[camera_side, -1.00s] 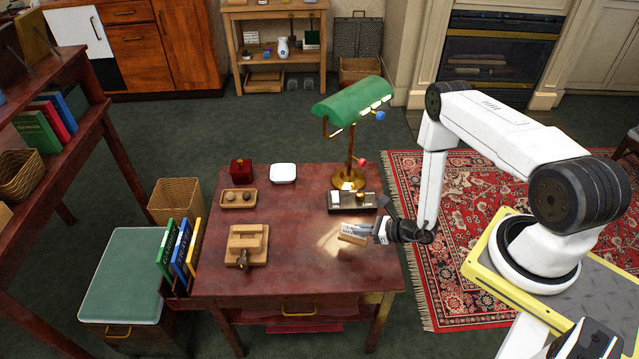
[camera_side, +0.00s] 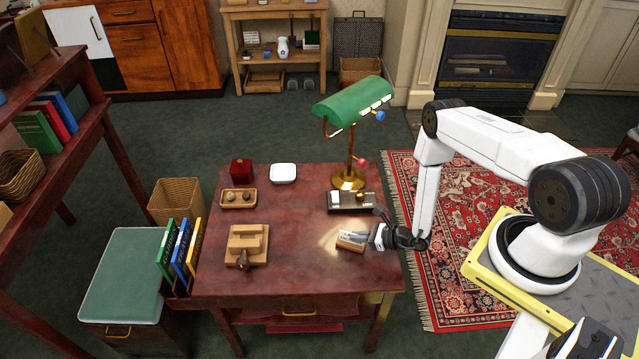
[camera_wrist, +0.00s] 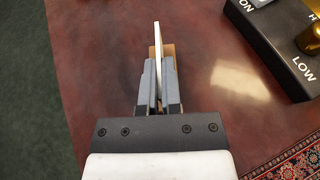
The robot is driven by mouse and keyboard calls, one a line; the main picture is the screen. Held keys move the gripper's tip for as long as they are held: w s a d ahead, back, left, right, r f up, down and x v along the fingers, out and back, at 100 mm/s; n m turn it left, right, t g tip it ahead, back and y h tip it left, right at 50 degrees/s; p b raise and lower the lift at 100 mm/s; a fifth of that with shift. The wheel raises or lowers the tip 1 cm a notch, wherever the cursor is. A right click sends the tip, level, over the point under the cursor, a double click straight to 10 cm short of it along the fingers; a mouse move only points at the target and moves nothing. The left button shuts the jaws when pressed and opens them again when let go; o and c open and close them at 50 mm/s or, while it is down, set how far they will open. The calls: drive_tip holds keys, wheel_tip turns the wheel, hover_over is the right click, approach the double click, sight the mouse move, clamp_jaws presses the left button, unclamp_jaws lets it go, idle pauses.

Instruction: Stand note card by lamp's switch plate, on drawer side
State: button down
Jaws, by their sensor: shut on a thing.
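My gripper (camera_side: 370,238) is shut on the note card (camera_side: 349,235), a white card with dark marks and a light wooden foot along its lower edge. In the wrist view the card (camera_wrist: 157,38) is a thin white edge between the fingertips (camera_wrist: 160,76), with the wooden foot beside it. The card is on the drawer side of the lamp's switch plate (camera_side: 341,209), apart from it. The dark plate (camera_wrist: 262,32) carries the word LOW in the wrist view. I cannot tell whether the foot touches the table. The green-shaded lamp (camera_side: 352,101) stands behind the plate.
The red-brown table (camera_side: 290,270) has its drawer handle (camera_side: 298,314) at the front. A wooden block piece (camera_side: 248,243), a small tray (camera_side: 238,198), a red box (camera_side: 241,170) and a white dish (camera_side: 283,173) stand to the left. The table's middle is clear.

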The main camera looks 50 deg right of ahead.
drive_tip(key=shift+f, duration=0.1)
drive_tip(key=c, duration=0.8)
unclamp_jaws()
drive_tip(key=shift+r, duration=0.2)
drive_tip(key=shift+v, duration=6)
drive_tip(key=shift+a, duration=0.1)
